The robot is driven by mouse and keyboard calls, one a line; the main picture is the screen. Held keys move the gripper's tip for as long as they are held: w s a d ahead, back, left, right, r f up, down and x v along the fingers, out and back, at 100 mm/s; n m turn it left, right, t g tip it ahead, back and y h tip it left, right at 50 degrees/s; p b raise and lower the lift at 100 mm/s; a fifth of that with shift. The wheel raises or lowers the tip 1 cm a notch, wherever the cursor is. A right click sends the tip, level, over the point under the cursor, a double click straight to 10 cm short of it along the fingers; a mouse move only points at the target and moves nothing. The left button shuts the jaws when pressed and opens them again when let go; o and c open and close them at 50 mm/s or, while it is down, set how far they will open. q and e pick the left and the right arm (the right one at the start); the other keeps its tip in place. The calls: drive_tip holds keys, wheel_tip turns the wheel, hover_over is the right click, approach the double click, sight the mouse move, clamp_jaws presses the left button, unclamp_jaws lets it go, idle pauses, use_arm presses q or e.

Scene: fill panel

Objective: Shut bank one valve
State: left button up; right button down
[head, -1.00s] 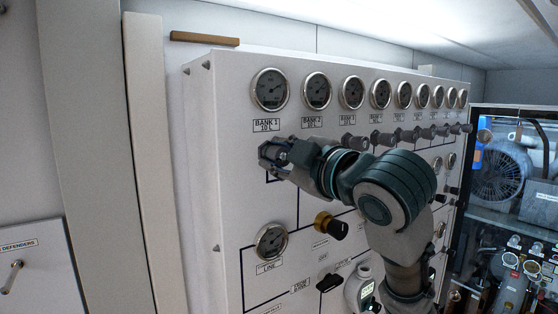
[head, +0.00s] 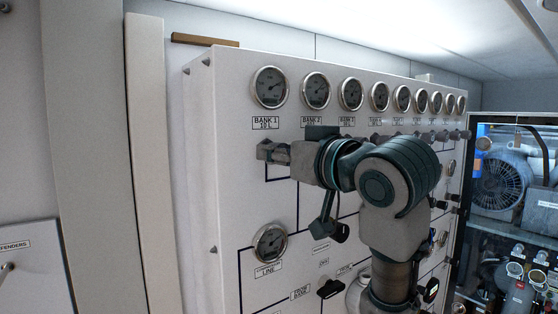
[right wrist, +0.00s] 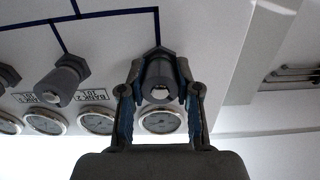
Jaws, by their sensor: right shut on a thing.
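The bank one valve (head: 264,149) sits under the BANK 1 label and gauge (head: 270,87) at the panel's upper left. In the right wrist view, its grey knob (right wrist: 160,72) stands out from a hex collar between my right gripper's fingers. My right gripper (head: 277,152) reaches in from the right and is shut on the knob, with one finger on each side in the right wrist view (right wrist: 160,84). My wrist hides part of the panel. The left gripper is out of view.
The neighbouring valve (right wrist: 62,84) shows in the right wrist view, close beside my fingers. More gauges and valves run along the panel (head: 205,150) to the right. A LINE gauge (head: 270,243) and a black handle (head: 330,288) are lower down. Equipment shelves stand at far right.

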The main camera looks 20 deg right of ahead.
drive_tip(key=m+b, duration=0.1)
drive_tip(key=m, duration=0.3)
drive_tip(key=shift+f+m, duration=0.1)
drive_tip(key=shift+m, duration=0.2)
drive_tip(key=shift+m+b, duration=0.95)
drive_tip(key=shift+m, duration=1.55)
drive_tip(key=c, duration=0.9)
unclamp_jaws()
drive_tip(key=shift+w, duration=0.1)
drive_tip(key=shift+o, duration=0.6)
drive_tip(key=shift+w, duration=0.15)
